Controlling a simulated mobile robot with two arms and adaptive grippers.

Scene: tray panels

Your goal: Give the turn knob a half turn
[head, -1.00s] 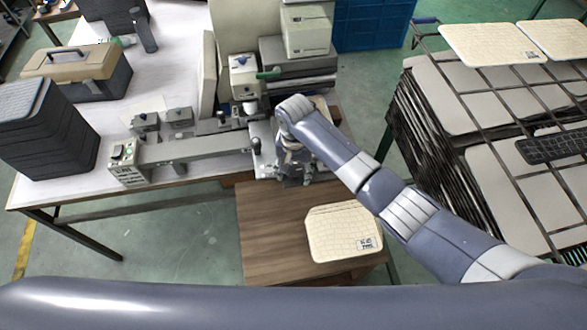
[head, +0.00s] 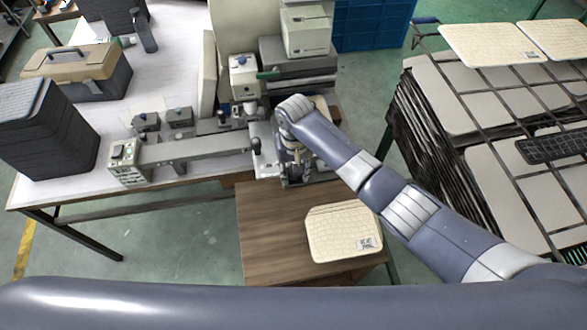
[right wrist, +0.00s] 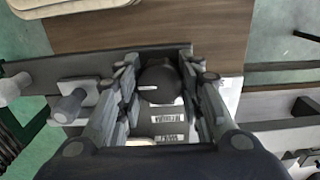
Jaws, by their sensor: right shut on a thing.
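The turn knob (right wrist: 158,84) is a dark round knob with a white pointer mark, in the middle of the right wrist view. Below it in that view is a grey plate (right wrist: 168,128) with white printed labels. My right gripper (right wrist: 161,74) has one finger on each side of the knob and is shut on it. In the head view my right gripper (head: 291,176) points down at the machine's near end, by the wooden table. The knob is hidden there by my arm and gripper. My left gripper is not in view.
A wooden table (head: 262,235) with a cream panel (head: 343,232) lies just in front of the machine. A rack of trays (head: 440,130) stands at the right. The machine's long grey beam (head: 190,149) runs left, toward stacked dark trays (head: 45,130).

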